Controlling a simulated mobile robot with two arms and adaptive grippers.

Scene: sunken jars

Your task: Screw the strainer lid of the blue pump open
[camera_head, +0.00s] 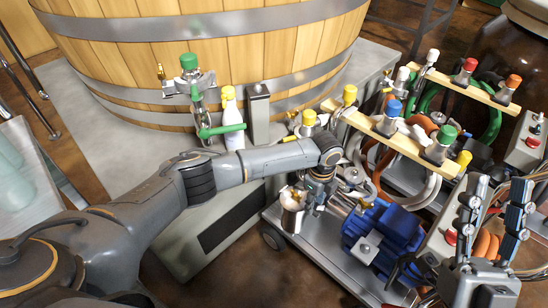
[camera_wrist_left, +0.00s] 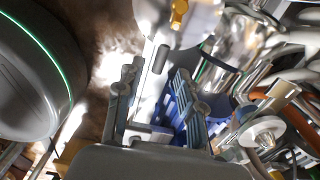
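The blue pump (camera_head: 383,236) lies on a metal cart, its ribbed body low at the centre right. It also shows in the left wrist view (camera_wrist_left: 181,108), behind my left fingers. A shiny steel cylinder with a pale top (camera_head: 292,216) stands at the pump's left; I cannot tell surely whether this is the strainer with its lid. My left gripper (camera_head: 318,192) points down just right of that cylinder. In the left wrist view its two fingers (camera_wrist_left: 157,76) are apart, with nothing clearly gripped between them. My right gripper (camera_head: 497,208) is at the right, fingers apart and empty.
Hoses and pipes crowd the cart behind the pump. Wooden racks (camera_head: 400,140) with coloured-capped fittings stand there. A large wooden vat (camera_head: 210,50) fills the back, with a white bottle (camera_head: 232,118) before it. Brown floor (camera_head: 225,285) is clear at the front.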

